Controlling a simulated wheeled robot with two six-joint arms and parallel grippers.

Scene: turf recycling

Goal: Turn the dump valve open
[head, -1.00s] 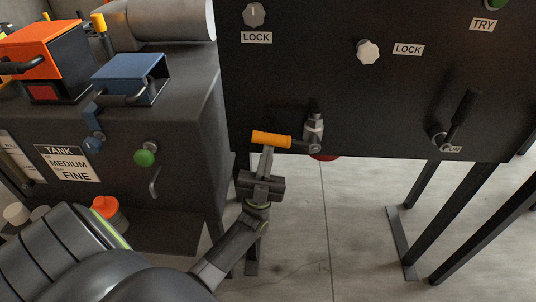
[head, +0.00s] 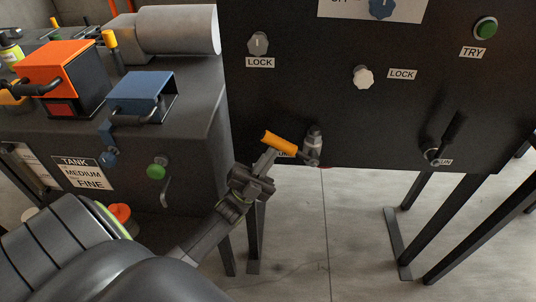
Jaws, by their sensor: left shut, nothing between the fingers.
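A valve with an orange-sleeved lever (head: 278,142) and a grey metal body (head: 313,144) sits at the lower left edge of the dark panel. The lever points left from the body and slopes upward toward its free end. My left gripper (head: 269,159) is at the lever's underside, near the orange sleeve, with its fingers shut and nothing between them. It appears to touch the lever, but the exact contact is hard to see. A label behind the lever is mostly hidden. My right gripper is not in view.
The panel (head: 335,110) also carries a white knob (head: 363,77), a grey knob (head: 258,44), a green TRY button (head: 486,27) and a black lever (head: 447,135). A dark tank (head: 195,120) stands at left. Floor (head: 300,240) below the panel is open between the legs.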

